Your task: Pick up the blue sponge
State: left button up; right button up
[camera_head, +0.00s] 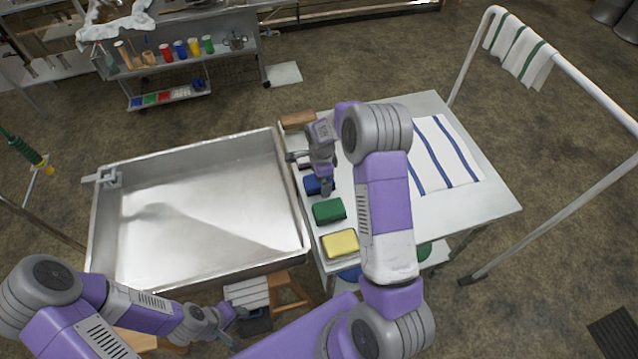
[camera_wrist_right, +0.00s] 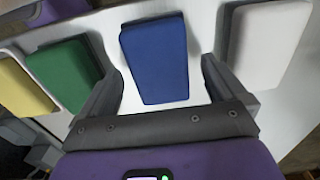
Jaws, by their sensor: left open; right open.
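The blue sponge (camera_head: 311,186) lies on the white table, partly hidden by my right gripper (camera_head: 313,173) in the head view. In the right wrist view the blue sponge (camera_wrist_right: 155,60) lies between the two open fingers of that gripper (camera_wrist_right: 160,70). One finger is on the green sponge's side and one on the white sponge's side. I see no clear contact, and the height above the table is hard to tell. My left gripper (camera_head: 234,326) is open and empty near the pan's front edge, away from the sponges.
A green sponge (camera_head: 328,210) and a yellow sponge (camera_head: 340,243) lie nearer me in the row. A white sponge (camera_wrist_right: 268,42) lies on the blue sponge's other side. A brown block (camera_head: 297,120) is at the row's far end. The metal pan (camera_head: 290,190) stands left; a striped cloth (camera_head: 440,155) lies right.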

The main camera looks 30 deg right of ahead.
jog(key=shift+w+f, duration=0.1)
jog(key=shift+f, duration=0.4)
jog(key=c, duration=1.1)
jog(key=shift+r, duration=0.15)
notch_tip(320, 180, up, 10)
jog(key=shift+f+p, duration=0.1)
jog(key=shift+p, duration=0.6)
